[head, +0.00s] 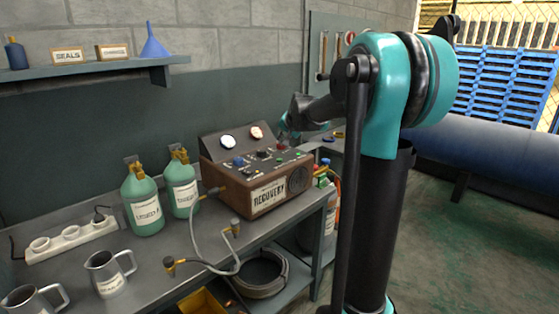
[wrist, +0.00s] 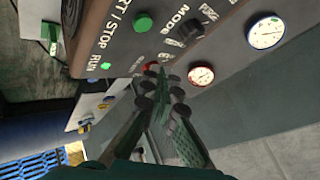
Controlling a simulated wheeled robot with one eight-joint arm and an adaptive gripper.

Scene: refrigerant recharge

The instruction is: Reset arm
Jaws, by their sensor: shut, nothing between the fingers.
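My gripper (wrist: 160,92) reaches in from the bottom of the wrist view. Its fingers are shut and empty, over the panel of the brown recovery machine (wrist: 225,30). The fingertips are close to a small red button (wrist: 150,67); I cannot tell if they touch it. A green button (wrist: 143,24), the MODE knob (wrist: 192,30), a lit green lamp (wrist: 105,66) by the word RUN and two gauges (wrist: 201,75) show around them. In the head view my arm stretches toward the recovery machine (head: 268,196) from the right and mostly hides the gripper (head: 286,128).
The grey bench (head: 205,262) also holds two green cylinders (head: 143,205), a hose (head: 196,240), a power strip (head: 75,236) and metal jugs (head: 108,275). A wall shelf (head: 100,72) is above. A blue tank (head: 470,155) lies at the right. The floor (head: 440,260) there looks clear.

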